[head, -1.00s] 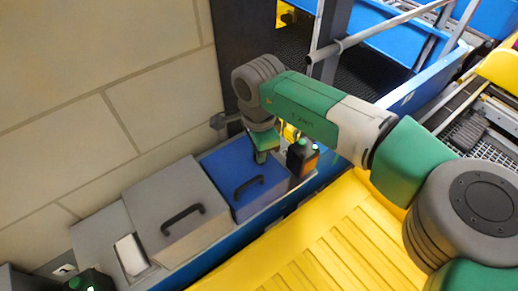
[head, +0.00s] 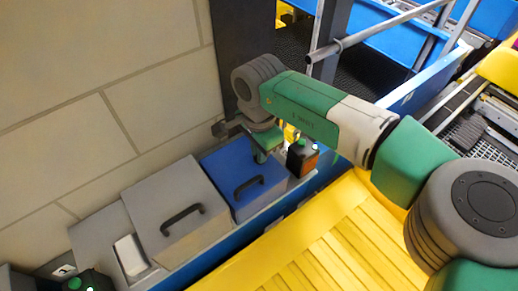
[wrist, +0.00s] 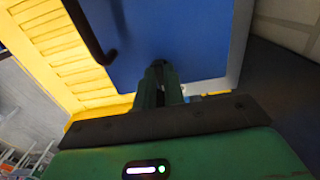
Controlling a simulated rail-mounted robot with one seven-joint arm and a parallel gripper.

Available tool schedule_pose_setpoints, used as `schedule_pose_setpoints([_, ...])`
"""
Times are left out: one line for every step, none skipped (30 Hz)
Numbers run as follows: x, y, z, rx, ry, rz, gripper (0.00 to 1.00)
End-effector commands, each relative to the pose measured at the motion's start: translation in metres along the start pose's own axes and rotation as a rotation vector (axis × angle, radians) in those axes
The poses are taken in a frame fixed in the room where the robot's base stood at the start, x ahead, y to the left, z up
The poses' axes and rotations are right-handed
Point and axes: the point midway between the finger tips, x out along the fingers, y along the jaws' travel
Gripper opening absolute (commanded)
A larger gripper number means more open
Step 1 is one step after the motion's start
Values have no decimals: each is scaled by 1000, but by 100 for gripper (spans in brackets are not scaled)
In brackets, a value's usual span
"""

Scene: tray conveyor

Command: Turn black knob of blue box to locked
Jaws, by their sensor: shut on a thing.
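The blue box (head: 238,170) has a black handle (head: 247,187) on its lid and stands beside a grey box. My gripper (head: 261,157) is at the far right part of its lid, pointing down. In the wrist view the blue lid (wrist: 185,35) fills the upper middle, with the handle (wrist: 90,30) at left. My gripper (wrist: 160,68) has its fingers close together at the lid, shut on the black knob. Only a small dark bit shows at the fingertips; the knob is mostly hidden and its angle cannot be told.
A grey box (head: 172,197) with a black handle stands left of the blue box. A black and orange device (head: 302,157) with a green button is close to the right of my gripper. A yellow slatted surface (head: 330,235) lies in front, a block wall (head: 100,90) behind.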

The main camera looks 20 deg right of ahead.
Motion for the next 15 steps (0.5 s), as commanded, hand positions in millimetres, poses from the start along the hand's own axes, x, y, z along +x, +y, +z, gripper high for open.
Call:
schedule_pose_setpoints([0, 0, 1, -2, 0, 0, 0])
schedule_pose_setpoints([0, 0, 1, -2, -1, 0, 0])
schedule_pose_setpoints([0, 0, 0, -2, 0, 0, 18])
schedule_pose_setpoints([0, 0, 0, -1, 0, 0, 24])
schedule_pose_setpoints([0, 0, 0, -1, 0, 0, 30])
schedule_pose_setpoints([0, 0, 0, -1, 0, 0, 33])
schedule_pose_setpoints([0, 0, 0, -1, 0, 0, 33])
schedule_pose_setpoints([0, 0, 0, -1, 0, 0, 33])
schedule_pose_setpoints([0, 0, 0, 0, 0, 0, 33])
schedule_pose_setpoints([0, 0, 0, 0, 0, 0, 33])
schedule_pose_setpoints([0, 0, 0, 0, 0, 0, 33])
schedule_pose_setpoints([0, 0, 0, 0, 0, 0, 33])
schedule_pose_setpoints([-1, 0, 0, 0, 0, 0, 33])
schedule_pose_setpoints([-2, 0, 0, 0, 0, -1, 33])
schedule_pose_setpoints([-5, 0, 0, 0, 1, -1, 33])
